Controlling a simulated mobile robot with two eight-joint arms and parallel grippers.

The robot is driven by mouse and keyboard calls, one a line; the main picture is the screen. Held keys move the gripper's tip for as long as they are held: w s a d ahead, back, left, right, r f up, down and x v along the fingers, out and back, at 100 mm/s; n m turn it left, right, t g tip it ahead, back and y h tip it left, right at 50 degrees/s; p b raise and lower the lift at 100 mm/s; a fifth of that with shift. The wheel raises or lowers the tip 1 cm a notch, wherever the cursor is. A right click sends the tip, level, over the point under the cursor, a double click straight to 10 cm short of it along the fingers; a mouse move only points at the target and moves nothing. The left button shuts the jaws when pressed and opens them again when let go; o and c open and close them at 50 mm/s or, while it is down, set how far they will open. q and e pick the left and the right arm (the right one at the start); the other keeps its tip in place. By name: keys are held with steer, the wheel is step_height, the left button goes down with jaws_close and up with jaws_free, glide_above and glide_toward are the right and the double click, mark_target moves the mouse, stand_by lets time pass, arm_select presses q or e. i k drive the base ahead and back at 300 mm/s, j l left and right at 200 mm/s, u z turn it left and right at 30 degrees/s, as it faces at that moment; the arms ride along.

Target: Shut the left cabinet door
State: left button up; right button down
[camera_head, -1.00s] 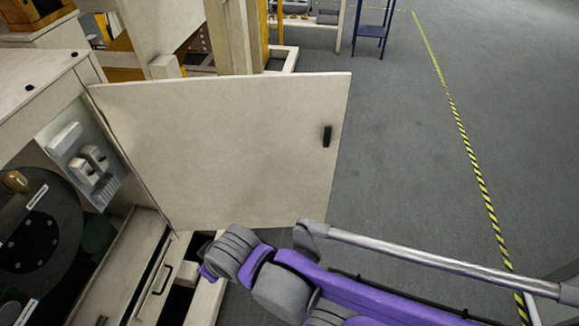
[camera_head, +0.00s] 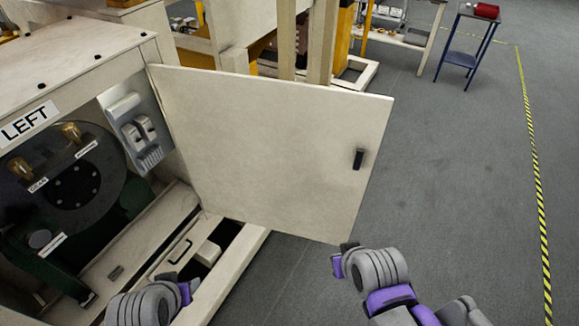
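The left cabinet (camera_head: 88,50), marked with a "LEFT" label, stands at the left with its front open. Its cream door (camera_head: 265,150) is swung wide open to the right, joined to the cabinet along its left edge. A small black handle (camera_head: 358,159) is near the door's far right edge. My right gripper (camera_head: 342,260) is just below the door's lower right corner; I cannot tell whether they touch. My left gripper (camera_head: 184,290) is low at the front of the cabinet, mostly hidden by its own arm. The state of the fingers is unclear on both.
Inside the cabinet are a dark round unit (camera_head: 65,185) and a grey switch box (camera_head: 135,130). A low cream frame (camera_head: 240,268) juts out below the door. A blue stand (camera_head: 465,50) is at the back right. Grey floor (camera_head: 455,170) right of the door is clear.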

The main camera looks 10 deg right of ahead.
mark_target(274, 154)
steer(key=l+u, duration=0.4)
steer(key=l, duration=0.65)
steer(key=l+u, duration=0.3)
steer(key=l, duration=0.2)
steer(key=k+l+u, duration=0.1)
steer(key=l+u, duration=0.6)
steer(key=l, duration=0.2)
steer(key=l+u, duration=0.3)
steer(key=l, duration=0.25)
steer(key=l+u, duration=0.35)
steer(key=l, duration=0.15)
steer(key=l+u, duration=0.3)
steer(key=l, duration=0.2)
steer(key=l+u, duration=0.3)
steer(key=l, duration=0.65)
steer(key=k+l+u, duration=0.3)
steer(key=l, duration=0.15)
steer(key=i, duration=0.05)
